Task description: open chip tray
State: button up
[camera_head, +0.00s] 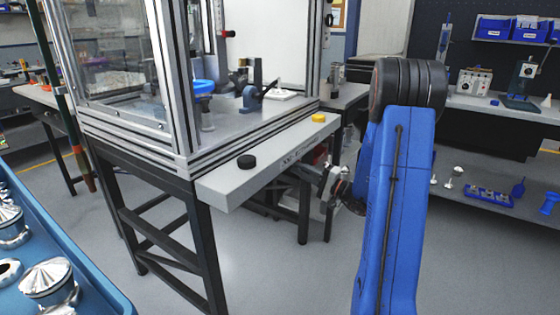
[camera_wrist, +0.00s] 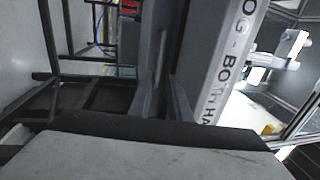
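My gripper (camera_head: 328,180) is below the right end of the grey button panel (camera_head: 270,155), partly hidden by my blue arm. In the wrist view its two fingers (camera_wrist: 163,98) stand apart with a gap between them. A dark grey upright face (camera_wrist: 164,35) with a thin ridge lies just past the fingertips, beside the lettered panel. It may be the front of the chip tray, but I cannot tell for sure. I see nothing clearly held, and contact with that face cannot be judged.
The framed enclosure (camera_head: 140,115) stands on a black-legged bench (camera_head: 205,245). The panel carries a black button (camera_head: 246,162) and a yellow button (camera_head: 318,118). A blue tray (camera_head: 90,275) with metal parts is at the lower left. Open floor (camera_head: 270,275) lies in front.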

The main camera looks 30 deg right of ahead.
jog(key=x, duration=0.9)
grip_shut()
